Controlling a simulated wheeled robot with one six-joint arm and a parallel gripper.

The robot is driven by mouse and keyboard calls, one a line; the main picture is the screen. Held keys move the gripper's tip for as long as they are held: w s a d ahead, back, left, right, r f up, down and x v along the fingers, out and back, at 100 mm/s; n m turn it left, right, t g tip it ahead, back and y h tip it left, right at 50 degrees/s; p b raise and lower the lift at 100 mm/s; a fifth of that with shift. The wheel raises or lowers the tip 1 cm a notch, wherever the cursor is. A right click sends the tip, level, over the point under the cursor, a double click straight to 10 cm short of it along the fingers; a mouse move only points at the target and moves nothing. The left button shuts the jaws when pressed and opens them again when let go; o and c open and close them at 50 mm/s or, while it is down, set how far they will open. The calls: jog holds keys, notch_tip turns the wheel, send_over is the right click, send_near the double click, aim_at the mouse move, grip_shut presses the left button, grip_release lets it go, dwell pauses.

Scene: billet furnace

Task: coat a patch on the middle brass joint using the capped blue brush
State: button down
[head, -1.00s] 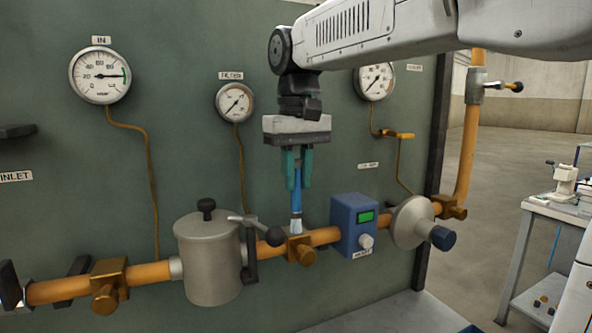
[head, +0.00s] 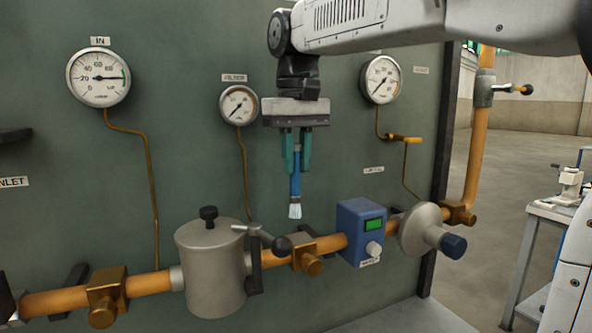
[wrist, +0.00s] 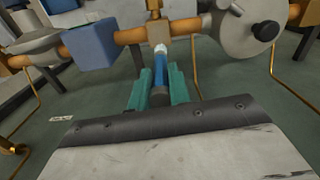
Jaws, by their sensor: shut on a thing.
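My gripper (head: 296,165) has green fingers shut on the blue brush (head: 295,185), which hangs upright with its pale bristles down. The bristles are bare; I see no cap on them. The middle brass joint (head: 307,256) sits on the orange pipe, right of the grey filter pot. In the head view the bristles are above the joint with a gap between them. In the wrist view the brush (wrist: 160,68) points toward the pipe and its tip shows just below the brass joint (wrist: 155,28). I cannot make out a coated patch on the joint.
The filter pot (head: 211,268) with its black-knobbed lever (head: 268,240) stands close left of the joint. A blue box with a green display (head: 360,230) is close right, then a grey disc-shaped fitting (head: 424,231). Gauges and thin copper tubes line the green panel behind.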

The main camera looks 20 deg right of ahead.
jog(key=shift+r, duration=2.2)
